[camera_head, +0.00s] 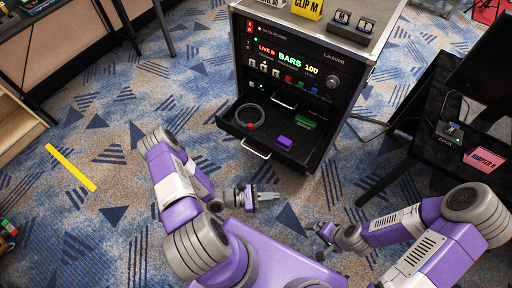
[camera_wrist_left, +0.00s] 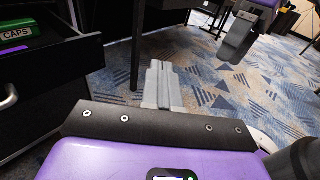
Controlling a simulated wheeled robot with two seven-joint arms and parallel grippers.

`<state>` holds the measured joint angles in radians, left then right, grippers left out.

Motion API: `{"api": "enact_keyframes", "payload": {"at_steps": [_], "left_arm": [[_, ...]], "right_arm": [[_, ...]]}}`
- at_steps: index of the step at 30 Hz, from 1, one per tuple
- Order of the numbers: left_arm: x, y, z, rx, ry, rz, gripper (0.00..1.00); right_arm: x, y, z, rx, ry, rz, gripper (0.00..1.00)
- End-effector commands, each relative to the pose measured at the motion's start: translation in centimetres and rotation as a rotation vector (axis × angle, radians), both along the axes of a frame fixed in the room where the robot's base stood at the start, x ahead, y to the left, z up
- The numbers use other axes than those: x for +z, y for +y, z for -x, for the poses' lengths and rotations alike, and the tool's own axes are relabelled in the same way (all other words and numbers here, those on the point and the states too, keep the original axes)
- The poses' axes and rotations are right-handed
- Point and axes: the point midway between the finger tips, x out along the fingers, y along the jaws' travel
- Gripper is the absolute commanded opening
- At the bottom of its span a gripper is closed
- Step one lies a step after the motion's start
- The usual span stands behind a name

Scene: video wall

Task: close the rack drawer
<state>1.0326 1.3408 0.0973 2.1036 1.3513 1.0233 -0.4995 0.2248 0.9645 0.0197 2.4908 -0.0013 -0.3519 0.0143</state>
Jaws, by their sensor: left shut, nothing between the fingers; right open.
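The rack (camera_head: 304,62) is a black cabinet with a lit panel at the top middle of the head view. Its drawer (camera_head: 232,123) is pulled out, with a silver handle (camera_head: 255,149) along the front. A coiled cable, a purple item (camera_head: 284,143) and a green box (camera_head: 305,122) lie in it. In the left wrist view the drawer (camera_wrist_left: 55,58) stands at the left with its handle (camera_wrist_left: 8,97). My left gripper (camera_head: 268,196) is shut and empty, below and apart from the drawer front; its fingers show in the wrist view (camera_wrist_left: 162,85). My right gripper (camera_head: 321,236) is open and empty, lower right.
A black table (camera_head: 420,105) with a pink card (camera_head: 483,160) stands to the right. A wooden shelf (camera_head: 20,120) is at the left. A yellow strip (camera_head: 70,167) lies on the patterned carpet, which is clear in front of the drawer. Labelled items (camera_head: 307,8) sit on the rack top.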

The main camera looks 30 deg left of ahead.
Motion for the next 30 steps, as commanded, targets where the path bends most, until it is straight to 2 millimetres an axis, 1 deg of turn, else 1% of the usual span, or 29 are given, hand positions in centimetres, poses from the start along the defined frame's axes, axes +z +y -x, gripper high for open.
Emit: {"api": "enact_keyframes", "payload": {"at_steps": [1, 2, 3, 6, 9, 10, 13, 17, 20, 27, 30], "left_arm": [[-0.7, 3.0, -1.6, 0.188, -0.004, 0.038, 0.0], [-1.0, 4.8, -2.4, 0.29, -0.012, 0.052, 0.0], [-1.5, 7.2, -3.2, 0.414, -0.023, 0.062, 0.0], [-2.5, 12.3, -3.9, 0.663, -0.048, 0.064, 0.0], [-3.2, 15.6, -3.7, 0.818, -0.066, 0.052, 0.0], [-3.3, 16.3, -3.7, 0.847, -0.07, 0.048, 0.0], [-3.5, 17.3, -3.9, 0.896, -0.078, 0.041, 0.0], [-3.5, 17.2, -5.4, 0.897, -0.08, 0.041, 0.0], [-3.6, 17.0, -7.3, 0.894, -0.081, 0.041, 0.0], [-3.6, 16.6, -12.5, 0.893, -0.079, 0.041, 0.0], [-3.6, 16.5, -14.4, 0.893, -0.079, 0.041, 0.0]], "right_arm": [[-0.1, 0.0, 0.0, 0.0, 0.0, 0.0, 0.99], [-0.1, 0.0, 0.0, 0.0, 0.0, 0.0, 0.99], [-0.1, 0.0, 0.0, 0.0, 0.0, 0.0, 0.99], [-0.2, 0.0, 0.0, 0.0, 0.0, 0.0, 0.99], [-0.2, 0.0, 0.0, 0.0, 0.0, 0.0, 0.99], [-0.2, 0.0, 0.0, 0.0, 0.0, 0.0, 0.99], [-0.3, 0.0, 0.0, 0.0, 0.0, 0.0, 0.99], [-0.6, 0.0, 0.0, 0.0, 0.0, 0.0, 0.99], [-1.1, 0.0, 0.0, 0.0, -0.001, 0.0, 0.99], [-2.3, 0.0, 0.0, 0.0, 0.0, 0.0, 0.99], [-2.8, 0.0, 0.0, 0.0, 0.0, 0.0, 0.99]]}}
